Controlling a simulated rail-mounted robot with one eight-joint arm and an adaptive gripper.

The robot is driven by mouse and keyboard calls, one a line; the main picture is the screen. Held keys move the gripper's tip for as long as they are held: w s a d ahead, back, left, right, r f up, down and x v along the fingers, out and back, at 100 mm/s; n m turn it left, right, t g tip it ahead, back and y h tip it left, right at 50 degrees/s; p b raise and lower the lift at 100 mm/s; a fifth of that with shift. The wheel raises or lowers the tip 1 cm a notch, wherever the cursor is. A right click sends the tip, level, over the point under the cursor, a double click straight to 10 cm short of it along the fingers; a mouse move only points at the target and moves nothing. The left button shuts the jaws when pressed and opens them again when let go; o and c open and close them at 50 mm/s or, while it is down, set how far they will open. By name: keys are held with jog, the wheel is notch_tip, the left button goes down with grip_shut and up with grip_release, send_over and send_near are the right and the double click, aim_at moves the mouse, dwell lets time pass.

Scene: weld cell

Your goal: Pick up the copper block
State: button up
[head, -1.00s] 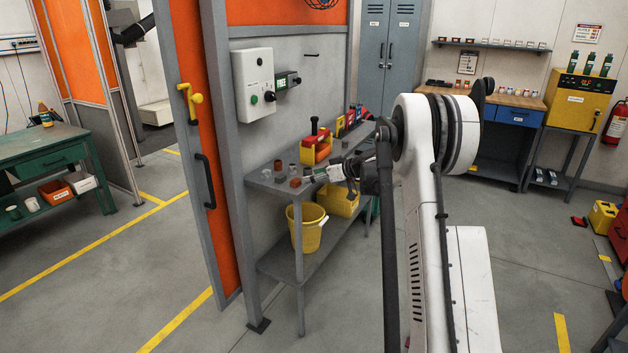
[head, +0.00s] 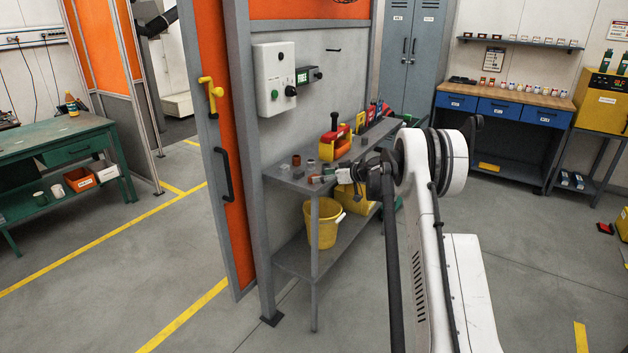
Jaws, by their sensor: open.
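Several small pieces stand on the top of the grey shelf bench (head: 285,178). A reddish-brown piece (head: 316,178), which looks like the copper block, is right at the tips of my gripper (head: 326,177). Its shape is too small to make out, and I cannot tell whether the fingers touch it or only flank it. Another brownish piece (head: 311,165) stands just behind it. My gripper is open, low over the bench top, and points left. My wrist and arm hide part of the bench to the right.
Grey pieces (head: 298,173) stand close to the left. A yellow and red toolbox (head: 334,140) is behind the gripper. An orange door with a grey frame (head: 222,150) borders the bench at left. A yellow bucket (head: 321,226) is on the lower shelf. The floor in front is clear.

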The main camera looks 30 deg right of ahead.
jog(key=x, duration=0.5)
jog(key=shift+a+f+p, duration=0.1)
jog(key=shift+a+p, duration=0.05)
jog(key=shift+p, duration=0.2)
jog(key=shift+c, duration=0.5)
grip_shut()
